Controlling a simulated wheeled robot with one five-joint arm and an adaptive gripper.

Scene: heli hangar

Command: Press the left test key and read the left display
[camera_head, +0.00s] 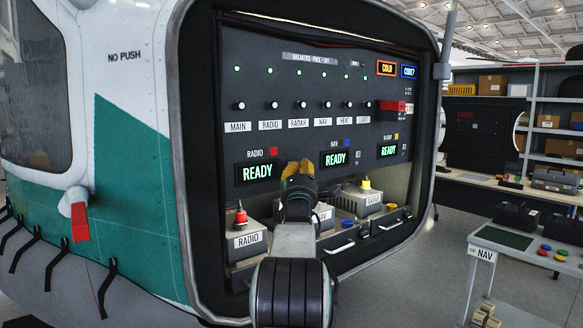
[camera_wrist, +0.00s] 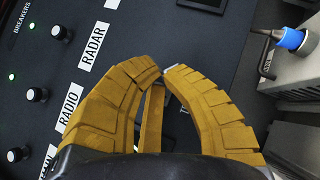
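The left display (camera_head: 257,172), under the RADIO label, is lit and reads READY in green. A red square (camera_head: 273,152) sits above its right end. Small keys stand right of the middle display (camera_head: 335,158) and right display (camera_head: 388,150); any such key beside the left display is hidden behind my gripper. My gripper (camera_head: 300,166) has yellow fingers and is just right of the left display, in front of the panel. In the wrist view its fingertips (camera_wrist: 164,73) come together with nothing clearly held. I cannot tell whether they touch the panel.
Breaker knobs (camera_head: 270,105) run in a row above. A red guarded switch (camera_head: 392,106) is at right. Boxes with connectors, including the RADIO box (camera_head: 246,238), stand below the displays. The bay's frame (camera_head: 180,200) encloses the panel. A NAV table (camera_head: 500,243) stands at right.

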